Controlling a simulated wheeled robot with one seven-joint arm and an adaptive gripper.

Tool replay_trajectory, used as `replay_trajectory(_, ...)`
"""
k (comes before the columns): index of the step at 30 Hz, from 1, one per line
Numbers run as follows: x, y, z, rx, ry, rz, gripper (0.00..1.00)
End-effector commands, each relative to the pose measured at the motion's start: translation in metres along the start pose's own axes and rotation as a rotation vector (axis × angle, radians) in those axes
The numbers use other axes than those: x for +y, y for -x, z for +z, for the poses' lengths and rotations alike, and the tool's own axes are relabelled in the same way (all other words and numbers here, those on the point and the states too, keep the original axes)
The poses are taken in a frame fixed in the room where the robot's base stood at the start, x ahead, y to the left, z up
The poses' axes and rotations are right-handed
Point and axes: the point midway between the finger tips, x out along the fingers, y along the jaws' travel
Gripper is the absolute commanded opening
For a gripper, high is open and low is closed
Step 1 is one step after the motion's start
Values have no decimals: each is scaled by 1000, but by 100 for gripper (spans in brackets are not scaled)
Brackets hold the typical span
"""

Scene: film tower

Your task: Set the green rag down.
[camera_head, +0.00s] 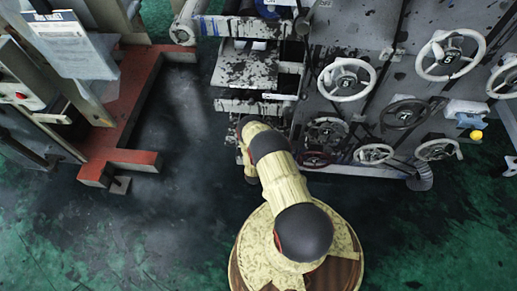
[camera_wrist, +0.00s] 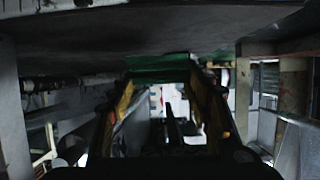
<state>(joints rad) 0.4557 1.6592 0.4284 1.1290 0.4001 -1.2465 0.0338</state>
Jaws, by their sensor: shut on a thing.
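My gripper (camera_wrist: 162,88) shows in the wrist view, its two dark and yellow fingers reaching forward on either side. A green strip, the green rag (camera_wrist: 160,70), lies across the fingertips, and the gripper is shut on it. The rag is close beneath a dark flat surface (camera_wrist: 150,32) that fills the top of the wrist view. In the head view my arm reaches toward the machine's shelves, and the gripper and rag are hidden there.
The head view shows speckled shelves (camera_head: 245,68) left of a grey machine panel with several handwheels (camera_head: 347,80). A red-edged frame (camera_head: 130,110) stands at the left. The dark and green floor between is clear. Posts (camera_wrist: 292,85) stand right in the wrist view.

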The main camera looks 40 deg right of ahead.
Motion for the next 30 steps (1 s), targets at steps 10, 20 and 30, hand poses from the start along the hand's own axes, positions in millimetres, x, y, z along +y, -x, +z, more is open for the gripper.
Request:
replay_trajectory(10, 0, -13, 29, 0, 0, 0, 24)
replay_trajectory(20, 0, -13, 32, -1, 1, 0, 54)
replay_trajectory(30, 0, -13, 32, -1, 1, 0, 67)
